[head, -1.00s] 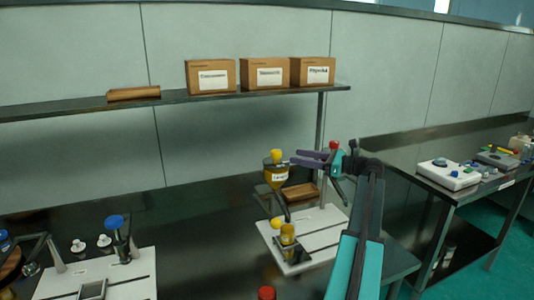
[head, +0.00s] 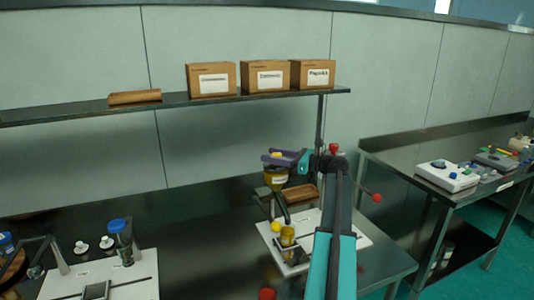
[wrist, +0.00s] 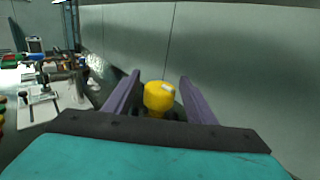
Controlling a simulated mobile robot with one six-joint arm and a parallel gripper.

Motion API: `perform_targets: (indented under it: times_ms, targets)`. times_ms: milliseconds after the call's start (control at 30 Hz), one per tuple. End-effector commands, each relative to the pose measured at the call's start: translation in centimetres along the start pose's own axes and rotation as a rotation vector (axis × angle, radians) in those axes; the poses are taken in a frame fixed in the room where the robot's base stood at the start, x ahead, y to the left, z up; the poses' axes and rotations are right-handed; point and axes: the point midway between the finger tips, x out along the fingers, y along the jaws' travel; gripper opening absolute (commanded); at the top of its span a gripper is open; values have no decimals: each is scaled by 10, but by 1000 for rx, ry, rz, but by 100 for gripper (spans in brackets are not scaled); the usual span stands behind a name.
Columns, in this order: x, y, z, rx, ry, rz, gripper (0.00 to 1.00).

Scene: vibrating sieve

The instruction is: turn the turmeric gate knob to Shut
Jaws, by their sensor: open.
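A hopper of yellow-brown powder (head: 276,179) stands above the white base plate (head: 345,240) of the middle station. A yellow knob (head: 277,155) tops the hopper, partly hidden by my gripper in the head view. My gripper (head: 274,158) is open at that knob. In the wrist view the yellow knob (wrist: 158,96) lies between the two purple fingers, with a pale mark on its top and a visible gap on each side. A second, lower yellow knob (head: 275,227) sits beside a yellow jar (head: 287,236). No Shut marking is readable.
A shelf (head: 170,103) with several cardboard boxes (head: 265,76) runs above and behind the hopper. A brown tray (head: 301,193) lies behind the plate. A blue-capped station (head: 118,226) stands at left. A side bench (head: 420,150) holds instruments at right.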

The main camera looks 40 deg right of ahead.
Motion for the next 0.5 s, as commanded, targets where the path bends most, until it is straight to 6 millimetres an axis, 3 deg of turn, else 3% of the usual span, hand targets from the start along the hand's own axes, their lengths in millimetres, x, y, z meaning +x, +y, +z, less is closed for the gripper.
perform_targets:
  times_ms: [200,500]
  targets:
    - [21,0,1,0,0,0,51]
    - [26,0,0,-1,0,0,51]
